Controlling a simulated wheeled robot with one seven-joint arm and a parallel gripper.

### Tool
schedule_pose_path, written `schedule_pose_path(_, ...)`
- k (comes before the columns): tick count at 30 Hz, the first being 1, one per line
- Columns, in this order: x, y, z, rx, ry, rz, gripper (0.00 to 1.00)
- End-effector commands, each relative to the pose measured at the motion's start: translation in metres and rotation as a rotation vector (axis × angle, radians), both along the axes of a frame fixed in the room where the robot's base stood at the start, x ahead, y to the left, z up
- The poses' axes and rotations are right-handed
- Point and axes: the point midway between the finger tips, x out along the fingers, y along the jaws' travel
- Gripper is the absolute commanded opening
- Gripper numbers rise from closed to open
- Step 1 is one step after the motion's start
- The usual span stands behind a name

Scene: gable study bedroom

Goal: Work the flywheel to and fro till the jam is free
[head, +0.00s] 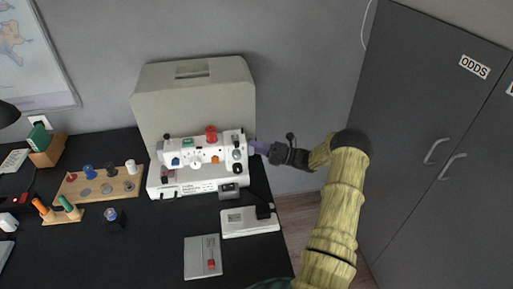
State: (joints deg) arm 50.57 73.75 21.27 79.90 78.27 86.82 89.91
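A white sewing machine (205,160) stands on the black desk in the head view, with a red thread spool (211,134) on top. Its flywheel would be at the machine's right end; I cannot make it out clearly there, as my gripper covers that spot. My gripper (259,147) comes in from the right, with its purple-grey end at or against that end of the machine. At this size I cannot tell whether the fingers are open or closed around the wheel. The jam itself is not visible.
A large beige case (193,92) stands right behind the machine. A white foot pedal (249,221) and a grey card with a red-handled tool (203,258) lie in front. A wooden spool rack (98,187) is to the left. Dark grey cabinets (425,110) stand at the right.

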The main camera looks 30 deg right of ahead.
Motion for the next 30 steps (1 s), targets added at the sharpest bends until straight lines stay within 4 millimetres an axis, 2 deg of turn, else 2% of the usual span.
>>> schedule_pose_path(2, 0.0000, -0.0004, -0.0004, -0.001, 0.001, -0.001, 0.34)
schedule_pose_path(17, 0.0002, -0.0009, -0.0035, -0.025, -0.078, -0.002, 0.34)
schedule_pose_path(30, 0.0018, -0.0021, -0.0082, -0.116, -0.397, -0.004, 0.34)
